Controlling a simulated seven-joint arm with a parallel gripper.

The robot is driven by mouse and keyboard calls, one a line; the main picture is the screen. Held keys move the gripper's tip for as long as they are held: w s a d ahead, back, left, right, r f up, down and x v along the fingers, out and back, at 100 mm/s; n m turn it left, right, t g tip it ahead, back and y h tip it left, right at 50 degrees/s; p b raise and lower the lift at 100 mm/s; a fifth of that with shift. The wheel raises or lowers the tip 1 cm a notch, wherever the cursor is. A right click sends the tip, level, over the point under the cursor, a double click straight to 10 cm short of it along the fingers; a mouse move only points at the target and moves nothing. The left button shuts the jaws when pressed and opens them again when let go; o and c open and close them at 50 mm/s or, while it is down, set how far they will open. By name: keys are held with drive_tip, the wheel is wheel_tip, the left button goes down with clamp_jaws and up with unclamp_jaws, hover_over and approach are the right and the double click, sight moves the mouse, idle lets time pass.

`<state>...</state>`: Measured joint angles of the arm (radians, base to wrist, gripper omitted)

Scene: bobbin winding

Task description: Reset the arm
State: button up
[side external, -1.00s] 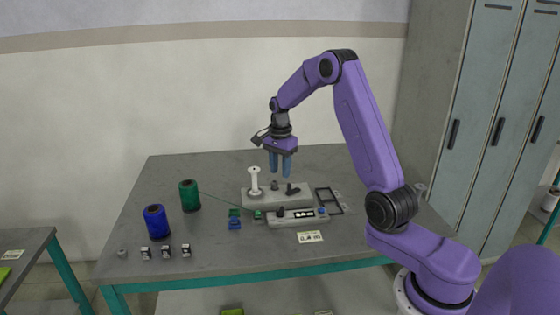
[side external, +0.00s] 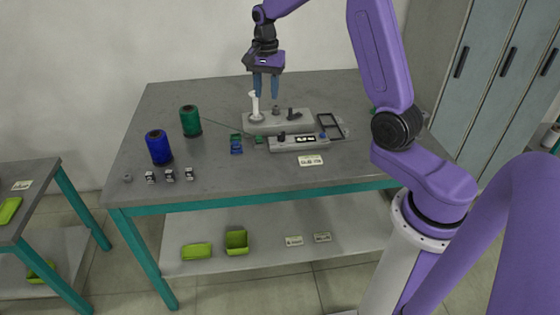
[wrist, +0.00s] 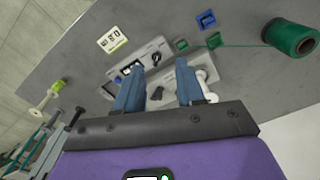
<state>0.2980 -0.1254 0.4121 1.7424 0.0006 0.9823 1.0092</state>
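My gripper (side external: 265,94) hangs over the back of the table, fingers pointing down, above the grey bobbin winder base (side external: 292,120). In the wrist view, the two blue fingers (wrist: 158,72) stand apart with nothing between them. A white bobbin (side external: 254,106) stands upright at the left end of the winder base; in the wrist view it is partly hidden behind the right finger (wrist: 209,84). A grey control box (side external: 286,144) lies in front of the base. The green thread spool (side external: 190,121) stands to the left, a thread running from it toward the winder.
A blue spool (side external: 158,147) and several small dark-and-white pieces (side external: 170,175) are at the table's left. Small blue (side external: 236,146) and green (side external: 259,139) trays sit beside the control box. A dark frame (side external: 330,126) lies right of the base. Grey lockers (side external: 500,70) stand at the right.

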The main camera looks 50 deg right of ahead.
drive_tip(key=s+a+r+n, duration=0.3)
drive_tip(key=s+a+n, duration=1)
drive_tip(key=s+a, duration=0.15)
drive_tip(key=s+a+f+n, duration=0.1)
drive_tip(key=s+n, duration=1.2)
drive_tip(key=s, duration=0.6)
drive_tip(key=shift+s+a, duration=0.15)
drive_tip(key=shift+s, duration=0.1)
